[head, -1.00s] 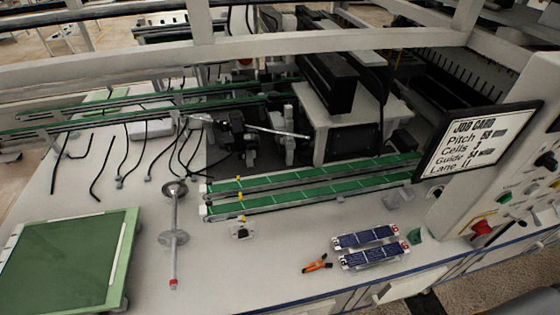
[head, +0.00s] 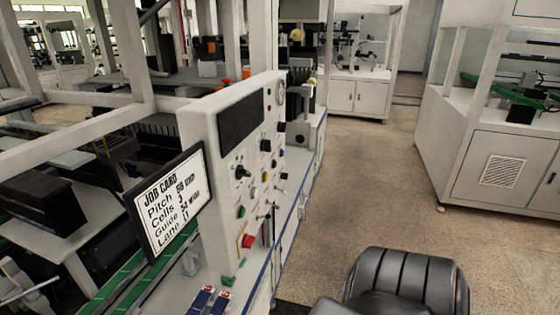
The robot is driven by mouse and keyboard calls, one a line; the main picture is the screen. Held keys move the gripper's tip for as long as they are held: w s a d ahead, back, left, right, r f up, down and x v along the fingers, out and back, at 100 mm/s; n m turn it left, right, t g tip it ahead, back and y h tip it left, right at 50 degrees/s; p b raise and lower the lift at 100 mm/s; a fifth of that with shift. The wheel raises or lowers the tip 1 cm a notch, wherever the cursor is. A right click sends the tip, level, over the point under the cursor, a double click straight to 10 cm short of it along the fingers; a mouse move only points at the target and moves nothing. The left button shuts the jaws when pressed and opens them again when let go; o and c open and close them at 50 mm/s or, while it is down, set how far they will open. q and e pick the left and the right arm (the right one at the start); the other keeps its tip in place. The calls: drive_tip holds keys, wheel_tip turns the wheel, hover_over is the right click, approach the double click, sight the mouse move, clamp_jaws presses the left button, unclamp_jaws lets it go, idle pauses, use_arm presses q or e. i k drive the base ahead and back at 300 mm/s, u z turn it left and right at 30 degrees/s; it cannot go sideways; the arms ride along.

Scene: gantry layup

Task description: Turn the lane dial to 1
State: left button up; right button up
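The white control panel (head: 219,190) stands left of centre, seen at an angle. It carries a large black knob (head: 242,172), a smaller black knob (head: 266,146) and several coloured buttons. The labels are too small to read, so I cannot tell which knob is the lane dial or where it points. The job card (head: 170,205) stands to the left of the panel. Its lines read Pitch, Cells, Guide and Lane; the Lane value looks like 1 or 11. Neither of my grippers is in view.
A red button (head: 248,241) sits low on the panel. Blue cell strips (head: 202,299) lie below it, near green conveyor lanes (head: 125,285). Open floor (head: 355,190) lies to the right, before a white cabinet (head: 500,160). A black ribbed shape fills the bottom right.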

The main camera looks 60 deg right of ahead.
sight(281, 127)
drive_tip(key=z, duration=1.55)
